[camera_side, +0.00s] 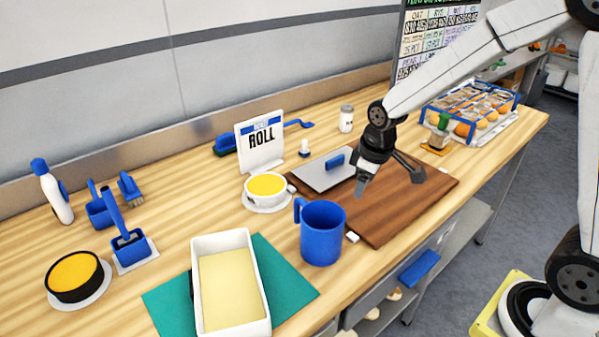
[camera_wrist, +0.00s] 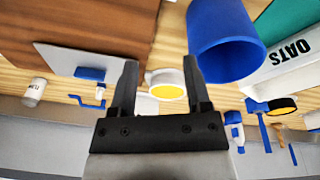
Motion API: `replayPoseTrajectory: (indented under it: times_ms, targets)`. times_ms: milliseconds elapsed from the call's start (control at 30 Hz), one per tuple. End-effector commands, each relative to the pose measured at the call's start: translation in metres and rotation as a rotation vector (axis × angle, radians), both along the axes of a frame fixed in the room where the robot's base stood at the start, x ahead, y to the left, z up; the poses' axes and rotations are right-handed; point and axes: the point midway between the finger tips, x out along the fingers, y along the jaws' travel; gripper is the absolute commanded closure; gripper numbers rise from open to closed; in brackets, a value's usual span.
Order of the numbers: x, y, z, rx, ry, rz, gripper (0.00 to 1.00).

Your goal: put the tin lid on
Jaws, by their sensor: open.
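The tin lid (camera_side: 318,178) is a flat grey plate with a blue handle (camera_side: 336,161), lying on the brown board (camera_side: 412,203). In the wrist view the lid (camera_wrist: 60,58) is at the left. The tin (camera_side: 264,280) is long and white, lidless, with pale dough inside, on a teal mat (camera_side: 168,305). Part of its side, marked OATS, shows in the wrist view (camera_wrist: 290,62). My gripper (camera_side: 390,182) is open and empty above the board, to the right of the lid and apart from it. Its fingers also show in the wrist view (camera_wrist: 160,64).
A blue mug (camera_side: 323,237) stands between the board and the tin. Behind it are a yellow-filled bowl (camera_side: 266,187) and a ROLL sign (camera_side: 260,143). Blue tools and a dark yellow-filled pan (camera_side: 75,276) are at left. A rack of packed goods (camera_side: 470,112) is at back right.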

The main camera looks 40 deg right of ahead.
Motion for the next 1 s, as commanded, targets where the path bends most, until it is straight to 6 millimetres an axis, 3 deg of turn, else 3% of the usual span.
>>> replayPoseTrajectory:
  times_ms: [100,500,1000]
  targets:
    - [0.03,-0.01,0.001,-0.019,0.016,0.095,0.38]
    - [0.115,-0.046,0.0,-0.067,0.072,0.432,0.38]
    - [0.19,-0.098,-0.015,-0.095,0.132,0.858,0.38]
